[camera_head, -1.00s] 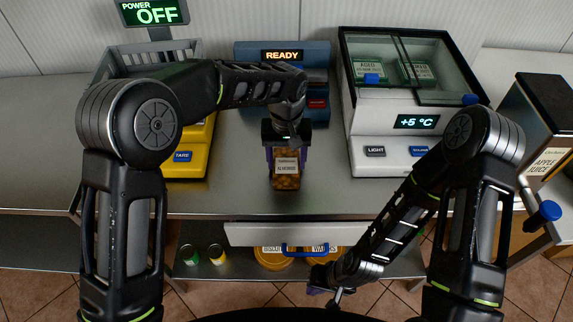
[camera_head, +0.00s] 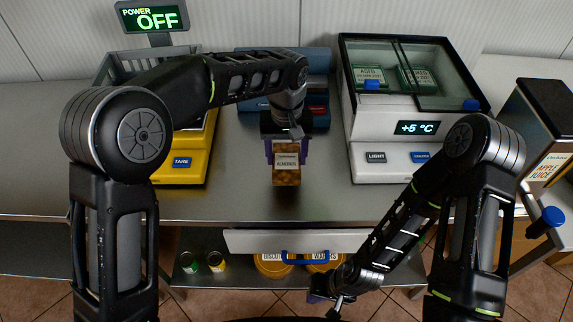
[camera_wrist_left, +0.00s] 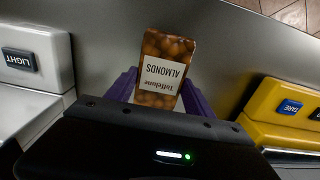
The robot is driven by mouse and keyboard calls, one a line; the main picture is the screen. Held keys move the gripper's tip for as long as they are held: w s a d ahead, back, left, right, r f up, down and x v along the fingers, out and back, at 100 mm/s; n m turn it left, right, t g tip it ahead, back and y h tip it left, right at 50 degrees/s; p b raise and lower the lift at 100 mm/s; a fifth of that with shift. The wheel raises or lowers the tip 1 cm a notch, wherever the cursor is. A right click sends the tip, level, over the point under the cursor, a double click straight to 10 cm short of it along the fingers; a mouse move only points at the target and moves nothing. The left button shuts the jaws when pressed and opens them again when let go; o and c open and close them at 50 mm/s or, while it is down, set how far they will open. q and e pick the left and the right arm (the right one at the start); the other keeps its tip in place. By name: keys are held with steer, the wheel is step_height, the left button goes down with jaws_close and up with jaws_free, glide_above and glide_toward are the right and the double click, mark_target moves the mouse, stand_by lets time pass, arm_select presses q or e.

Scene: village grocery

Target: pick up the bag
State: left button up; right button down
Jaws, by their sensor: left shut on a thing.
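The bag of almonds (camera_head: 286,172) is brown with a white label and hangs upright from my left gripper (camera_head: 287,150). My left gripper is shut on the bag's upper part, over the steel counter. The bag appears lifted, with its lower end near the counter's front part. In the left wrist view the almonds bag (camera_wrist_left: 160,72) sits between the purple fingers, its label upside down. My right gripper (camera_head: 325,295) is low in front of the counter, by the lower shelf; its fingers are too small and dark to tell.
A yellow scale (camera_head: 182,170) stands to the left and a white chilled case (camera_head: 385,160) to the right. A blue-grey device (camera_head: 250,98) is behind my left arm. Cans (camera_head: 216,261) and lidded tubs (camera_head: 272,265) stand on the lower shelf. A juice dispenser (camera_head: 540,130) is far right.

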mark_target(286, 159)
arm_select(q)
step_height(286, 159, up, 6)
steer(key=shift+f+b, duration=0.1)
steer(key=shift+b, duration=0.2)
arm_select(e)
steer(key=shift+f, duration=0.35)
